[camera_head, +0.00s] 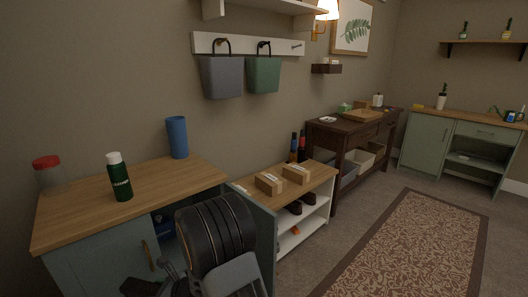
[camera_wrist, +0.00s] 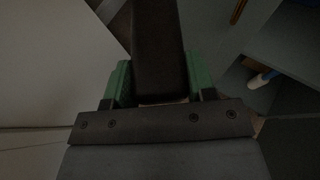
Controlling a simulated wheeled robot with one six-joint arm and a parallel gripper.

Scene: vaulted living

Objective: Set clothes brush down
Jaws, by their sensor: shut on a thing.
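The clothes brush (camera_wrist: 158,45) shows in the wrist view as a long dark brown bar, its near end between the two green fingers of my gripper (camera_wrist: 159,82). The fingers are shut on it from both sides. The bristles cannot be made out. In the head view my dark arm fills the bottom middle, in front of a blue-grey cabinet with a wooden top (camera_head: 75,208). I cannot make out the brush or the fingertips there.
A green bottle (camera_head: 119,177), a blue cylinder (camera_head: 177,137) and a red-lidded jar (camera_head: 47,171) stand on the cabinet top. The cabinet door (camera_head: 266,245) stands open beside my arm. A white shelf unit with boxes (camera_head: 297,172) is to its right. The rug (camera_head: 415,250) is clear.

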